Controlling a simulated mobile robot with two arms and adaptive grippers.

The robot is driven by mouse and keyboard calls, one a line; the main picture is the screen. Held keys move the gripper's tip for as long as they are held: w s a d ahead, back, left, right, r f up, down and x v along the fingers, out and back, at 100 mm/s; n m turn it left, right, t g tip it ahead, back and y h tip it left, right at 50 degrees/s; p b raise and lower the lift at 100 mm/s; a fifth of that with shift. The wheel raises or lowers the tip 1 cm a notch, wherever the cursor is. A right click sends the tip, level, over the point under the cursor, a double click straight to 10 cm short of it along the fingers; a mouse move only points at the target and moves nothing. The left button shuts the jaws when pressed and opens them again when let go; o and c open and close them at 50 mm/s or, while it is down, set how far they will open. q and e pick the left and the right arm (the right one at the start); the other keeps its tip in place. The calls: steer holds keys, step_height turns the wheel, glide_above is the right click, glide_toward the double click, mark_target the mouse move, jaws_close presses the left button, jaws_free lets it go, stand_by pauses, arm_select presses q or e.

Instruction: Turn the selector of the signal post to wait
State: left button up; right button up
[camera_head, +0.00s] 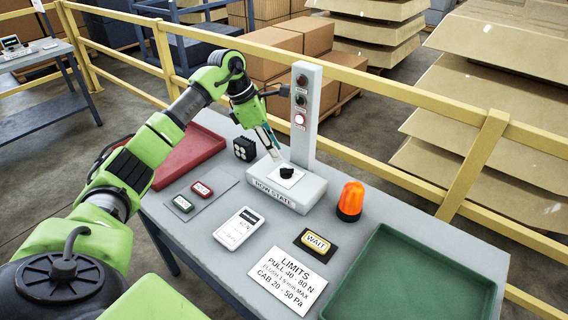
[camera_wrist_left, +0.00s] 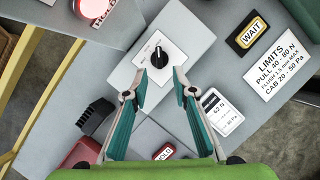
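The signal post (camera_head: 305,115) stands upright on a light grey base (camera_head: 307,192) at the back of the table. Its lowest lamp (camera_head: 299,119) glows whitish red; the two above look dark. The selector, a black knob (camera_head: 287,172) on a white plate, sits on top of the base. In the left wrist view the knob (camera_wrist_left: 159,58) shows a white pointer mark; the position labels are too small to read. My left gripper (camera_head: 272,148) is just behind and left of the knob. Its teal fingers (camera_wrist_left: 160,76) are open and apart from the knob, with nothing between them. My right gripper is not in view.
A yellow-framed WAIT card (camera_head: 317,243), a limits sign (camera_head: 287,281), an orange beacon (camera_head: 350,202) and a green tray (camera_head: 375,245) lie to the front and right. A red tray (camera_head: 190,160) and small red and green plates are left. A yellow rail (camera_head: 400,90) runs behind.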

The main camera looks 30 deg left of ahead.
mark_target(286, 168)
arm_select(q)
steer(key=p+x, duration=0.1)
steer(key=x, duration=0.6)
steer(key=shift+w+f, duration=0.15)
jaws_close()
